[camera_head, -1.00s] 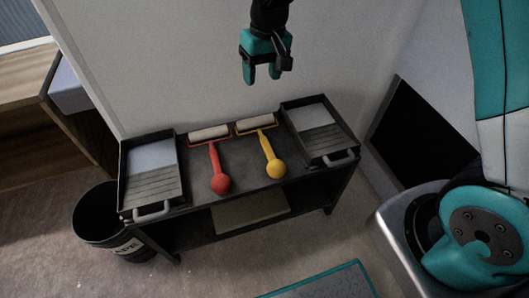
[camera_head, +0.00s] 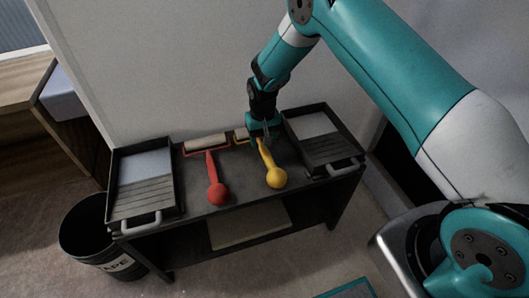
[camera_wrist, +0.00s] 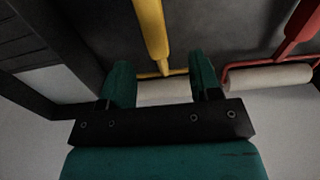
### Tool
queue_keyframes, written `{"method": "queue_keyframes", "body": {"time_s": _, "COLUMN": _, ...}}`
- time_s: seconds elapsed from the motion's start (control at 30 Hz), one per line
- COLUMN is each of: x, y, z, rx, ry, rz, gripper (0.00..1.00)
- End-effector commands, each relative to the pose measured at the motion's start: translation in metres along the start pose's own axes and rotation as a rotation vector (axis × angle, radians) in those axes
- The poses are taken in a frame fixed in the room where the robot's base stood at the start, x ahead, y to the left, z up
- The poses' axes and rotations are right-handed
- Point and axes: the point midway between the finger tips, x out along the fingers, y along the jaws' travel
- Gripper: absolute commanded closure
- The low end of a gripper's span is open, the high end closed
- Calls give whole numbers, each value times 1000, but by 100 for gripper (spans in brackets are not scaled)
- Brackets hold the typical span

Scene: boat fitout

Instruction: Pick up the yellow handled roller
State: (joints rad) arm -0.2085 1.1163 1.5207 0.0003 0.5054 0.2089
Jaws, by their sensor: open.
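The yellow handled roller (camera_head: 274,172) lies on the dark cart top, its round handle end toward the front and its pale roller sleeve toward the wall. My gripper (camera_head: 263,138) is over its sleeve end and hides part of it. In the wrist view my open gripper (camera_wrist: 163,82) has one teal finger on each side of the frame, with the yellow handle (camera_wrist: 152,35) and the sleeve between them. Nothing is held. I cannot tell whether the fingers touch the roller. A red handled roller (camera_head: 216,182) lies to its left; it also shows in the wrist view (camera_wrist: 298,30).
The cart (camera_head: 238,190) has a paint tray at the left (camera_head: 145,182) and another close by at the right (camera_head: 322,140). A wall (camera_head: 180,70) stands behind. A black bin (camera_head: 88,235) stands on the floor at left.

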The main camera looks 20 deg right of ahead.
Motion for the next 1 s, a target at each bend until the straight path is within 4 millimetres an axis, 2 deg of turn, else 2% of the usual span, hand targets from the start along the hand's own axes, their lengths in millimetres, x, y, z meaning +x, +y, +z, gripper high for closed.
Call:
{"method": "queue_keyframes", "body": {"time_s": 0.17, "x": 12, "y": 1, "z": 0, "rx": 0, "ry": 0, "rz": 0, "gripper": 43}}
{"method": "queue_keyframes", "body": {"time_s": 0.43, "x": 52, "y": 5, "z": -2, "rx": 0, "ry": 0, "rz": 0, "gripper": 43}}
{"method": "queue_keyframes", "body": {"time_s": 0.53, "x": 58, "y": 5, "z": -2, "rx": -1, "ry": 1, "rz": 0, "gripper": 43}}
{"method": "queue_keyframes", "body": {"time_s": 0.77, "x": 58, "y": 5, "z": -2, "rx": -1, "ry": 1, "rz": 0, "gripper": 43}}
{"method": "queue_keyframes", "body": {"time_s": 1.0, "x": 58, "y": 5, "z": -2, "rx": -1, "ry": 1, "rz": 0, "gripper": 98}}
